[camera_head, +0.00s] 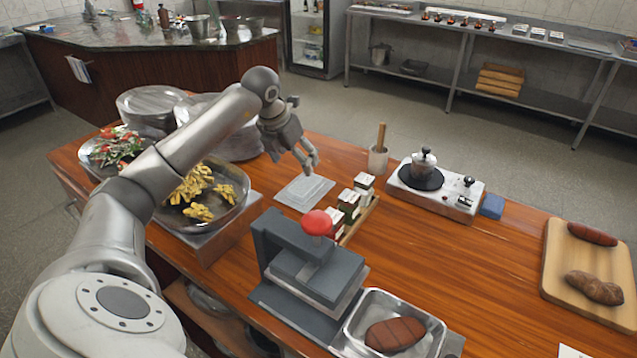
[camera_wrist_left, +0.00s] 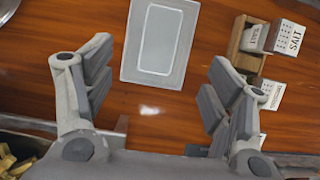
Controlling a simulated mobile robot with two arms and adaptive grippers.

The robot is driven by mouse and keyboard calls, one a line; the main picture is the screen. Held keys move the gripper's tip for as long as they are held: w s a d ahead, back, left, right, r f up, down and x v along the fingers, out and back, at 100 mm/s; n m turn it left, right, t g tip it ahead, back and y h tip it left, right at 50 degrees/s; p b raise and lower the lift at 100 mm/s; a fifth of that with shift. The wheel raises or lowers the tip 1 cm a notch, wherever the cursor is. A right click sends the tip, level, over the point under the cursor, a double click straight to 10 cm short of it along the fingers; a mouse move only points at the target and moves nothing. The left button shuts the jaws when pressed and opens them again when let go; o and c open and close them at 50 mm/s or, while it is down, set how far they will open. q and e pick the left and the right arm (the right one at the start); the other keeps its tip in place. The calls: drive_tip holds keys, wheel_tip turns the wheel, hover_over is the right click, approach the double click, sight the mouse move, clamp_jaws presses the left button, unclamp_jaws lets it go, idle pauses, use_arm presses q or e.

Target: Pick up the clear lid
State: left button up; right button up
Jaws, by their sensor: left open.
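The clear lid (camera_head: 304,192) is a flat, see-through rectangle with a raised inner border. It lies on the wooden table between the food pans and the spice boxes. In the left wrist view the lid (camera_wrist_left: 160,45) shows beyond the fingertips, near the top middle. My left gripper (camera_head: 306,160) is above the table near the far side of the lid, pointing down. Its fingers are wide apart in the left wrist view (camera_wrist_left: 155,85), with nothing between them but bare tabletop. My right gripper is in neither view.
Spice boxes (camera_head: 350,205) in a wooden rack stand just right of the lid. A grey press with a red knob (camera_head: 317,222) stands in front of it. A pan of yellow food (camera_head: 215,208) is at left. A hot plate (camera_head: 436,188) is at right.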

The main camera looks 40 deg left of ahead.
sight(305, 184)
use_arm(q)
drive_tip(key=p+x, duration=0.1)
drive_tip(key=x, duration=0.2)
drive_tip(key=shift+s+f, duration=0.1)
drive_tip(key=shift+f, duration=0.55)
drive_tip(key=shift+p+x, duration=0.3)
drive_tip(key=shift+x, duration=0.5)
drive_tip(key=p+x, duration=0.1)
drive_tip(key=x, duration=0.2)
drive_tip(key=shift+w+f+p, duration=0.2)
drive_tip(key=shift+w+p, duration=0.05)
drive_tip(key=shift+p, duration=0.05)
drive_tip(key=shift+w+f, duration=0.2)
drive_tip(key=shift+f, duration=0.25)
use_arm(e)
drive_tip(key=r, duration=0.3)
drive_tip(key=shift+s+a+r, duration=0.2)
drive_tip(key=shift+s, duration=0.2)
use_arm(q)
drive_tip(key=shift+f, duration=0.25)
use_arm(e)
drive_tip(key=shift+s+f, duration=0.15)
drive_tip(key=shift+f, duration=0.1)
